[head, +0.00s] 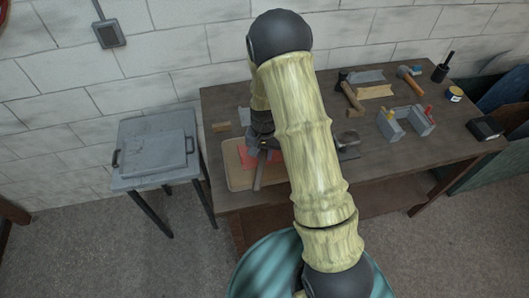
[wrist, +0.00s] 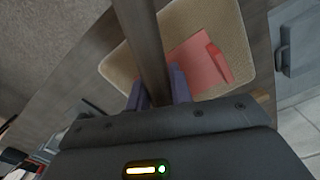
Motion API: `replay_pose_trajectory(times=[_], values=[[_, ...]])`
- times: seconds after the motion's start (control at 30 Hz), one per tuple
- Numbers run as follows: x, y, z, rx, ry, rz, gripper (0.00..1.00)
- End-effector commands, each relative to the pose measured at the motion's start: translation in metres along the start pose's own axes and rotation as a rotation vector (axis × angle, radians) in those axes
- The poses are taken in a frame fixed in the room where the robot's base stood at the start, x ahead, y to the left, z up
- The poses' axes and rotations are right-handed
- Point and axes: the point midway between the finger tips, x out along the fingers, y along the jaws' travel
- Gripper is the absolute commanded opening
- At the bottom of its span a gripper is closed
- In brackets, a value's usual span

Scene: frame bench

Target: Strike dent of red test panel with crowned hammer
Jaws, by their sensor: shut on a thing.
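My gripper (head: 262,143) is shut on a dark brown handle (head: 260,172), over the tan tray at the bench's left end. In the wrist view the handle (wrist: 148,45) runs up between my two bluish fingers (wrist: 160,88) and out of the frame. I take it for the crowned hammer's handle; no hammer head shows clearly. The red test panel (head: 246,160) lies in the tray, partly hidden by the gripper and handle in the head view. In the wrist view the panel (wrist: 198,58) is beside the handle, with a brighter raised strip. I cannot make out its dent.
The tan tray (head: 236,180) sits on the dark bench (head: 385,158). Two other hammers (head: 352,97) (head: 409,77), grey blocks (head: 391,128) and a small jar (head: 454,94) stand to the right. A grey side table (head: 155,155) is at left. My arm hides the bench's middle.

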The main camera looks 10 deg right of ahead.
Motion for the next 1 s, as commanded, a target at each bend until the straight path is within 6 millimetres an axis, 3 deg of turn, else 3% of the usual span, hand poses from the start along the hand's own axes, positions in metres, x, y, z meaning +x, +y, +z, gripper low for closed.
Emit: replay_pose_trajectory(times=[0.27, 0.6, 0.77, 1.0], values=[[0.001, 0.0, 0.0, 0.0, 0.001, 0.0, 0.0], [0.05, 0.0, 0.0, 0.0, 0.001, -0.001, 0.0], [0.032, 0.0, 0.0, 0.0, 0.001, -0.001, 0.0], [-0.009, 0.0, 0.0, 0.0, 0.002, -0.001, 0.0]])
